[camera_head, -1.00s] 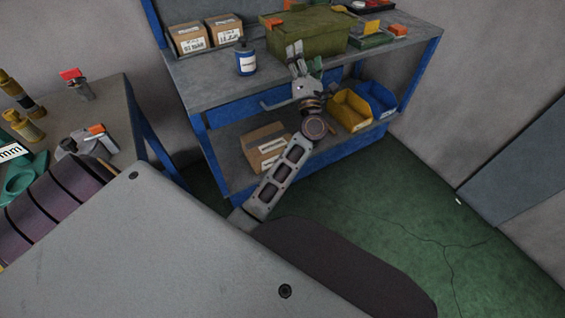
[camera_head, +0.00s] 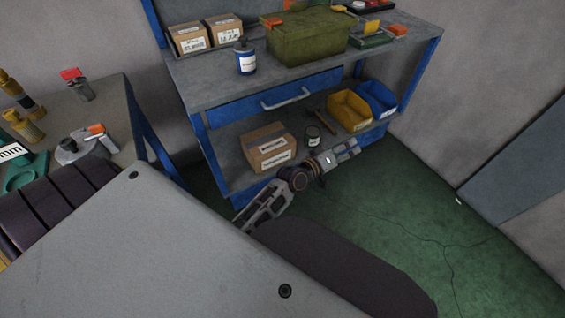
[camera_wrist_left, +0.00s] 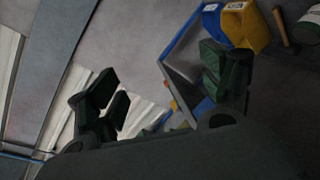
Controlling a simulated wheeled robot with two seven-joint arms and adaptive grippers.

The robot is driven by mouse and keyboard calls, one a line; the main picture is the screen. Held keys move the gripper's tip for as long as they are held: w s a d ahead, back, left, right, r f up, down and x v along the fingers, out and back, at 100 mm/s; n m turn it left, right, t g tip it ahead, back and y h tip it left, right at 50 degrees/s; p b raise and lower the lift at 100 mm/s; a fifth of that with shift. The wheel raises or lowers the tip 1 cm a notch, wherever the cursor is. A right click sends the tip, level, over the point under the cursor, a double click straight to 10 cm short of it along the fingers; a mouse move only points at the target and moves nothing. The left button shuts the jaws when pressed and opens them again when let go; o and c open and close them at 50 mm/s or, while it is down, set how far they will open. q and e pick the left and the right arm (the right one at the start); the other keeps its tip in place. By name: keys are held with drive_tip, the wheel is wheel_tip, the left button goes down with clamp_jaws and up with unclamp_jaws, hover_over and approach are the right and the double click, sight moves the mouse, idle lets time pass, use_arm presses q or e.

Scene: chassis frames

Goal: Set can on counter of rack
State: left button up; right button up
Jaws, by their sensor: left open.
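The can (camera_head: 313,136), dark with a pale label, stands upright on the lower shelf of the rack, between a cardboard box and a yellow bin. It also shows, cut off, at the upper right of the left wrist view (camera_wrist_left: 309,28). The rack's grey counter (camera_head: 205,82) is above. My left gripper (camera_head: 349,150) is in front of the lower shelf, right of and lower than the can in the head view. Its fingers (camera_wrist_left: 160,92) are apart with nothing held between them. My right gripper is not in view.
The lower shelf also holds a cardboard box (camera_head: 268,148), a hammer (camera_head: 322,118), a yellow bin (camera_head: 349,110) and a blue bin (camera_head: 377,98).

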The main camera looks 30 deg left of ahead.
use_arm(q)
drive_tip(key=s+f+m+g+y, duration=0.1)
drive_tip(key=s+f+m+g, duration=0.6)
drive_tip(key=s+f, duration=0.85)
drive_tip(key=s+a+f+m+g+y, duration=0.1)
drive_tip(key=s+a+f+g, duration=0.1)
drive_tip(key=s, duration=0.5)
drive_tip(key=s+a+f+m+g+y, duration=0.1)
drive_tip(key=s+a+f+g+y, duration=0.1)
drive_tip(key=s+f, duration=0.5)
drive_tip(key=a+g, duration=0.1)
drive_tip(key=g, duration=0.1)
drive_tip(key=shift+f+m+g, duration=0.2)
drive_tip(key=shift+m+g, duration=0.2)
